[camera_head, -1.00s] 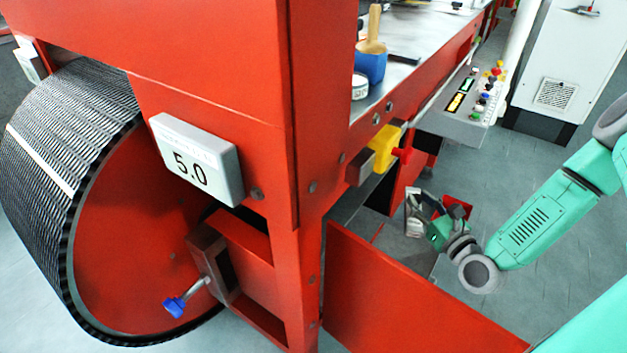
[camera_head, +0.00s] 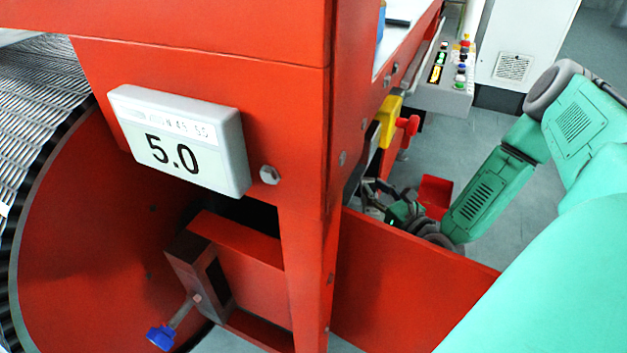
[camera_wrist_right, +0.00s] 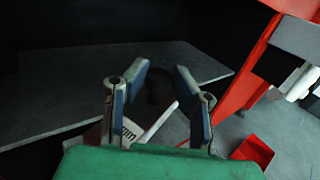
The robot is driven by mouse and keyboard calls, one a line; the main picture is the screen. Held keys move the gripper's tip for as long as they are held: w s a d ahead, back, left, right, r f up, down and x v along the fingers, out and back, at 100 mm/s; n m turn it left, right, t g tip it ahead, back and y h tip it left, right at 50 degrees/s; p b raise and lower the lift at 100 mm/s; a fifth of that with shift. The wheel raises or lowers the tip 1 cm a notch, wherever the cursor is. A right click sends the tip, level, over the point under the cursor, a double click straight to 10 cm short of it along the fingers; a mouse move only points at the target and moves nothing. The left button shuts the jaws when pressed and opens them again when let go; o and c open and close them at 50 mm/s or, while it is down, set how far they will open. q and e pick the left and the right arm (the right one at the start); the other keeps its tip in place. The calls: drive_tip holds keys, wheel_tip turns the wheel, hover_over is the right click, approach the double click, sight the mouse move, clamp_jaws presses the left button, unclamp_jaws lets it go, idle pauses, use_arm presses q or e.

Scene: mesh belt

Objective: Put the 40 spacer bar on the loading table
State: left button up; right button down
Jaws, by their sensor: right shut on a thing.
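My right gripper (camera_head: 376,203) is low behind the red machine post, partly hidden by it and by the red panel. In the right wrist view its two blue-grey fingers (camera_wrist_right: 163,78) are shut on a bar (camera_wrist_right: 154,120). The bar has a pale face with dark print ending in "mm"; the number is not readable and part of it is hidden. A flat grey plate (camera_wrist_right: 60,95) lies beyond the fingers in a dark space; I cannot tell for sure that it is the loading table. My left gripper is not in view.
The red post (camera_head: 318,240) and slanted red panel (camera_head: 400,285) stand close to my right arm. A yellow block with a red knob (camera_head: 405,124) juts out above the gripper. A red tray (camera_head: 436,193) sits beyond. A "5.0" display (camera_head: 180,140) is at left.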

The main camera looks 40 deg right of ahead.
drive_tip(key=shift+w+a+f+b, duration=0.1)
drive_tip(key=shift+w+f+b, duration=0.15)
drive_tip(key=shift+f+b, duration=0.25)
drive_tip(key=w+b, duration=0.1)
drive_tip(key=w, duration=0.5)
drive_tip(key=w+d+b, duration=0.1)
drive_tip(key=w, duration=0.5)
drive_tip(key=w+d+b, duration=0.1)
drive_tip(key=w+b, duration=0.1)
drive_tip(key=w, duration=0.4)
drive_tip(key=shift+d+f, duration=0.1)
drive_tip(key=shift+d, duration=0.1)
wheel_tip(320, 180, down, 4)
drive_tip(key=shift+s+r+b, duration=0.15)
drive_tip(key=shift+b, duration=0.8)
drive_tip(key=shift+r, duration=0.15)
drive_tip(key=c, duration=1.3)
unclamp_jaws()
drive_tip(key=shift+c, duration=0.2)
drive_tip(key=shift+s, duration=0.15)
drive_tip(key=s+a+p, duration=0.1)
drive_tip(key=s+p, duration=0.3)
drive_tip(key=s, duration=0.7)
drive_tip(key=shift+s+a, duration=0.3)
drive_tip(key=shift+s, duration=0.05)
